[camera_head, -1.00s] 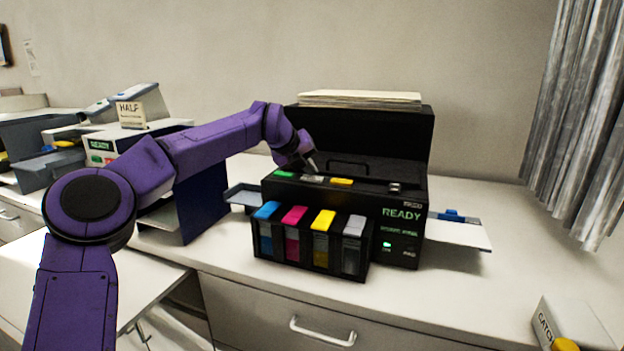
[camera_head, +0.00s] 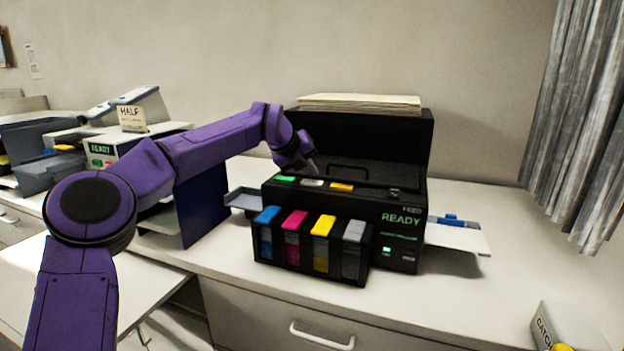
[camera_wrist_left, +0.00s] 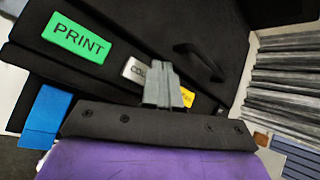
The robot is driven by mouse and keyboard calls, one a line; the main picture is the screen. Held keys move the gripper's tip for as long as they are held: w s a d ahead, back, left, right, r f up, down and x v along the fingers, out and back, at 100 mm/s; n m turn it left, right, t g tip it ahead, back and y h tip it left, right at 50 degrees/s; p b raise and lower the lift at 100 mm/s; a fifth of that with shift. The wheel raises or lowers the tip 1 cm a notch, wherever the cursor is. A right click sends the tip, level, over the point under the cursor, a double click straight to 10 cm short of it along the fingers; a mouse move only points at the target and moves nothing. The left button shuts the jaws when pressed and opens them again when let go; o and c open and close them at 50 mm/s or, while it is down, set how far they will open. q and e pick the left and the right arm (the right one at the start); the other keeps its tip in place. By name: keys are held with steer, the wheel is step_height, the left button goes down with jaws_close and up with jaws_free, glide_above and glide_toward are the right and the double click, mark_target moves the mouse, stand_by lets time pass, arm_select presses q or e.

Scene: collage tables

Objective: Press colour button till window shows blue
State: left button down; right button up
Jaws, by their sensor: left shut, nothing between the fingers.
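The black printer (camera_head: 412,190) stands on the counter with its lid up. Its top has a green button (camera_head: 285,179), a grey button (camera_head: 312,183) and a yellow-orange button (camera_head: 341,187). In the left wrist view the green one reads PRINT (camera_wrist_left: 80,40), and the grey button (camera_wrist_left: 136,69) shows "COL", partly hidden by my fingers. The front window (camera_head: 401,219) shows READY in green, with no blue seen in it. My left gripper (camera_head: 311,168) is shut and empty, over or beside the grey button; contact cannot be told. My right gripper is out of view.
Blue, magenta, yellow and grey cartridges (camera_head: 322,226) stand in a black rack before the printer. A white tray (camera_head: 458,236) juts out at its right. A box marked CATCH (camera_head: 545,328) sits lower right. Another machine (camera_head: 100,150) stands left. The right counter is mostly clear.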

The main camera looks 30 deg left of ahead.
mark_target(309, 183)
arm_select(q)
steer(key=shift+r, duration=0.15)
step_height(309, 183, up, 5)
steer(key=p, duration=0.4)
stand_by(0.4)
stand_by(0.5)
